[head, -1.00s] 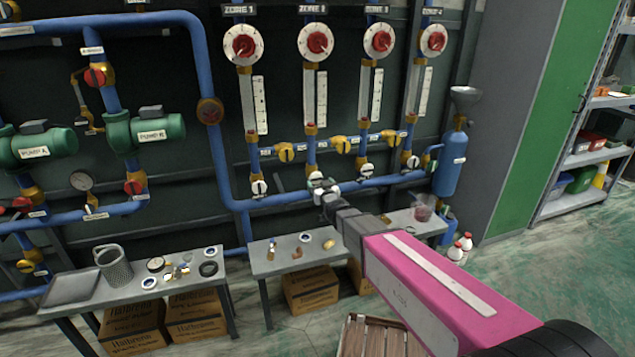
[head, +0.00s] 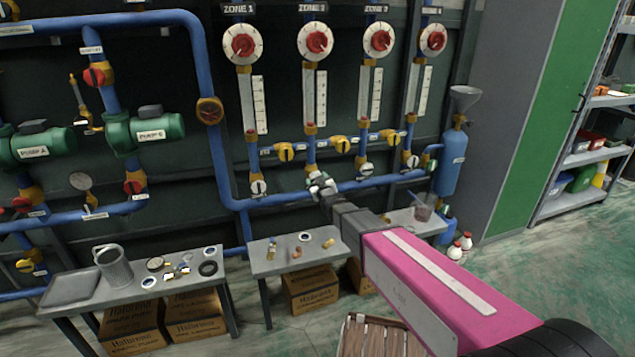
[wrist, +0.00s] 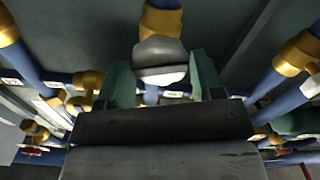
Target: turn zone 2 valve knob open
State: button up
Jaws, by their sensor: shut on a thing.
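The zone 2 valve knob (wrist: 160,58) is a white-grey cap on a brass fitting, low on the zone 2 pipe. In the wrist view it sits between the two green fingers of my gripper (wrist: 161,78), which is shut on it. A dark slot or gap line runs across the knob. In the head view my gripper (head: 322,187) is at the bottom of the zone 2 column and largely hides the knob. The zone 2 dial (head: 317,41) is red and white, high on the same column.
White knobs of zone 1 (head: 258,187), zone 3 (head: 366,169) and zone 4 (head: 412,162) stand on neighbouring columns. A blue pipe (head: 285,198) runs close by. A small table (head: 272,262) with loose parts stands below. A blue cylinder with a funnel (head: 451,165) is to the right.

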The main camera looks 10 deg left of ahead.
jog(key=shift+s+d+n, duration=0.1)
jog(key=shift+n, duration=0.3)
jog(key=n, duration=0.4)
jog(key=shift+n, duration=0.3)
jog(key=n, duration=0.4)
dwell(0.3)
jog(key=shift+n, duration=0.4)
jog(key=n, duration=0.3)
jog(key=o, duration=0.9)
